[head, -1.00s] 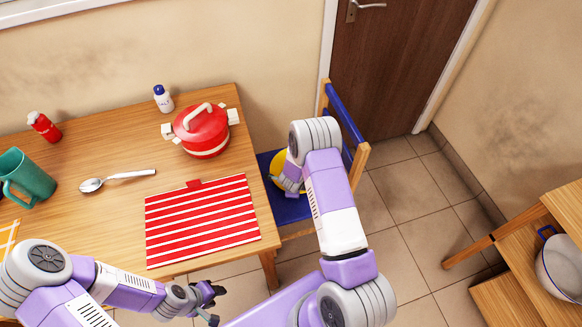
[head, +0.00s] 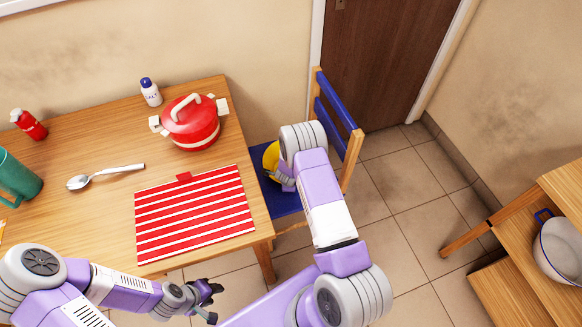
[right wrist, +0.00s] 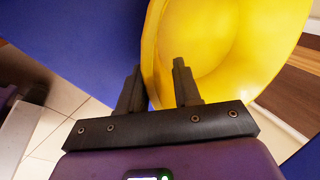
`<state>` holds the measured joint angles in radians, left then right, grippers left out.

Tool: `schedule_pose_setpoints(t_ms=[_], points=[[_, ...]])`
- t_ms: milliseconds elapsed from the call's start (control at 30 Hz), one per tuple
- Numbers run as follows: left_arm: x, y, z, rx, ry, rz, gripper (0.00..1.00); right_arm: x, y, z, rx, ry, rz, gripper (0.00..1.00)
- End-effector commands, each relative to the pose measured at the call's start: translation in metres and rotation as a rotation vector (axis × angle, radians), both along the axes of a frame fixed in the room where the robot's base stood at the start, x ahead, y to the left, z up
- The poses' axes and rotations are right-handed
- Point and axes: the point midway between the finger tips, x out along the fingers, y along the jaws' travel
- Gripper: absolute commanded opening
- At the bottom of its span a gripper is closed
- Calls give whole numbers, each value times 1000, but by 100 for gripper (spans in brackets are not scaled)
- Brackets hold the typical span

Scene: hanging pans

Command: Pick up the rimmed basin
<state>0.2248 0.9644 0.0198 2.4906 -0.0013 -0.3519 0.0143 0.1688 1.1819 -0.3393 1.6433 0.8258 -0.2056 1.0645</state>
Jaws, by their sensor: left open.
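The yellow rimmed basin (head: 270,158) is on the blue chair seat, partly hidden behind my right arm in the head view. In the right wrist view the basin (right wrist: 205,45) fills the upper middle and right, its near rim running down between my right gripper's fingers. My right gripper (right wrist: 158,66) is open, with one finger on each side of that rim and gaps showing. In the head view its fingers are hidden by my own arm. My left gripper (head: 212,303) is open and empty, just off the table's front edge.
The blue-seated chair (head: 284,201) stands beside the wooden table (head: 85,215). The table bears a red pot (head: 190,124), striped mat (head: 195,213), spoon (head: 104,175), bottles and a green mug (head: 15,180). A white pan (head: 562,250) sits on a wooden shelf at right.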

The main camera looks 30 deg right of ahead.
Motion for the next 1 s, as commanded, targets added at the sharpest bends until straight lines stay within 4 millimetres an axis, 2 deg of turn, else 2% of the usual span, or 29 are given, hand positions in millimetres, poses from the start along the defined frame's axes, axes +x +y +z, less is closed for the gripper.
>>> schedule_pose_setpoints(t_ms=[667, 900, 1000], points=[[0, 0, -6, 0, 0, 0, 43, 0, 0, -5, 0, 0, 0, 33], [0, 0, -6, 0, 0, 0, 43, 0, 0, -5, 0, 0, 0, 0], [0, 0, -6, 0, 0, 0, 43, 0, 0, -5, 0, 0, 0, 0]])
